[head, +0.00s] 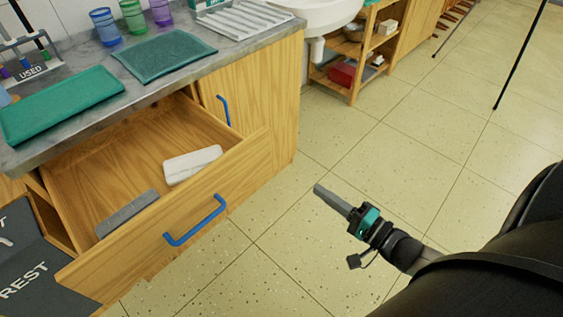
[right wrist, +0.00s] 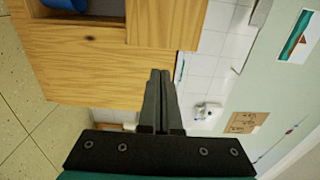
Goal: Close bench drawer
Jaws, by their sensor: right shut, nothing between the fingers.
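The wooden bench drawer (head: 215,180) is pulled out from the bench at the left of the head view. It has a blue bar handle (head: 195,221) on its front. Inside lie a white block-like item (head: 192,164) and a grey flat piece (head: 128,212). My right gripper (head: 322,190) is shut and empty, over the floor to the right of the drawer, apart from it. In the right wrist view its fingers (right wrist: 160,85) are together, with wooden furniture beyond. My left gripper is not in view.
The grey bench top (head: 230,46) holds green mats (head: 165,54), coloured cups (head: 104,26) and a ribbed white tray (head: 240,18). A cupboard door with a blue handle (head: 224,110) is beside the drawer. A sink (head: 325,14) and a shelf unit stand farther back. The tiled floor (head: 440,135) around my right gripper is clear.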

